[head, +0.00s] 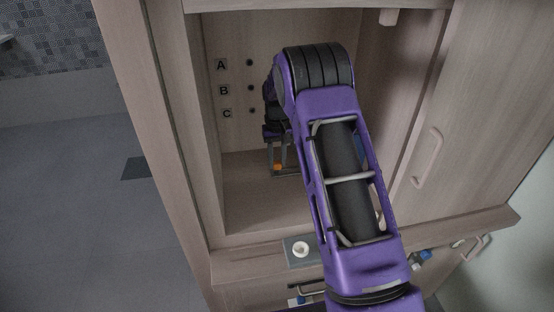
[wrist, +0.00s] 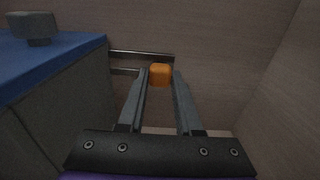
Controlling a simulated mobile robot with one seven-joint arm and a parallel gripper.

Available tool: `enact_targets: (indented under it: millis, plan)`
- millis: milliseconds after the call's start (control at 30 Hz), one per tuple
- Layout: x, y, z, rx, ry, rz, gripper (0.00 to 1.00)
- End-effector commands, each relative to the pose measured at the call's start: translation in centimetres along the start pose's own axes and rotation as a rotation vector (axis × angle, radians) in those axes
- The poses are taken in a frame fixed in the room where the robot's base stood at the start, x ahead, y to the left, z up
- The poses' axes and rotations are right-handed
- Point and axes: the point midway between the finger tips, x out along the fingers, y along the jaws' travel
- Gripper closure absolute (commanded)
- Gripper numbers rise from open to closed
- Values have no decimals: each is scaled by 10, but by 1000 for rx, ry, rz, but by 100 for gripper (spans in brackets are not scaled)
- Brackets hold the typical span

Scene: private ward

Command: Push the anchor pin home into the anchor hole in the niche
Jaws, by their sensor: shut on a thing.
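My gripper (head: 280,164) is inside the niche (head: 243,190), low and in front of its back wall, fingers pointing down in the head view. It is shut on a small orange piece (wrist: 160,74), which sits between the fingertips in the wrist view and also shows in the head view (head: 278,167). This seems to be the anchor pin; its shaft, if any, is hidden. Three dark holes run down the niche's back wall at the left, beside the labels A (head: 221,65), B (head: 223,90) and C (head: 227,113). The gripper is below and right of them.
A blue-topped grey box (wrist: 60,75) stands close to the left of the fingers in the wrist view. Grey bars (wrist: 140,56) lie beyond the fingertips. A ledge below the niche holds a grey plate with a white round piece (head: 300,249). My arm hides the niche's right part.

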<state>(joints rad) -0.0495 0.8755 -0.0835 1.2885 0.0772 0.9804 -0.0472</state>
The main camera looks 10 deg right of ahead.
Motion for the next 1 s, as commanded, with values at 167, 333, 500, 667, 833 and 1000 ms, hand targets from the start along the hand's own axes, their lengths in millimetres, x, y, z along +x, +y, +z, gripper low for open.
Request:
enact_targets:
  millis: [167,333,500,667,833,1000]
  plan:
    - [6,0,0,0,-1,0,100]
    - [11,0,0,0,0,0,100]
    - [16,0,0,0,0,0,100]
    - [16,0,0,0,0,0,45]
    - [16,0,0,0,0,0,32]
    - [15,0,0,0,0,0,32]
